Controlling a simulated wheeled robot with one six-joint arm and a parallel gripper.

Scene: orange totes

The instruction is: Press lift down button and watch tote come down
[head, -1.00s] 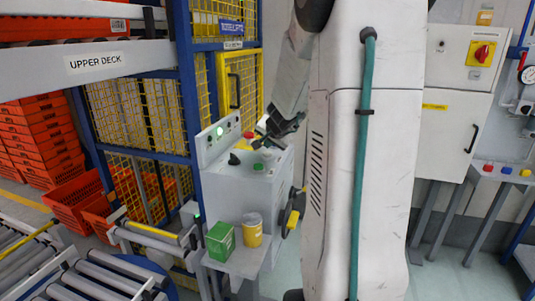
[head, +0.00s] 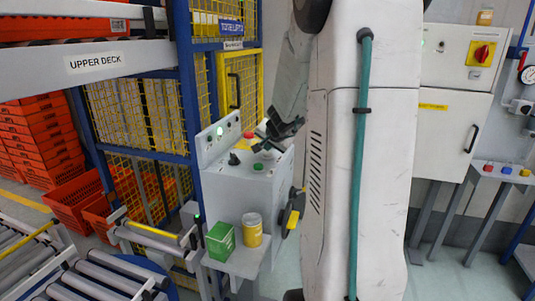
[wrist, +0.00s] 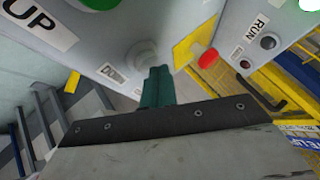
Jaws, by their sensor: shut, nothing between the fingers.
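The grey control console (head: 235,190) stands in the middle of the head view, with a green button (head: 258,167) on its top. In the wrist view, a large "UP" label (wrist: 40,20) lies near a green button (wrist: 100,3). A pale round button (wrist: 140,55) lies beside a partly hidden label starting "DO" (wrist: 112,73). My gripper (head: 258,148) is shut and empty over the console top. Its teal fingertips (wrist: 157,85) are at the pale button and overlap it; I cannot tell whether they touch. An orange tote (head: 60,28) sits on the upper deck.
A red stop button (head: 248,135) and a black selector (head: 234,158) are close to my gripper. A green box (head: 220,241) and a yellow tin (head: 252,230) stand on the lower shelf. Yellow mesh fencing (head: 115,110) and roller conveyors (head: 110,275) are at the left.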

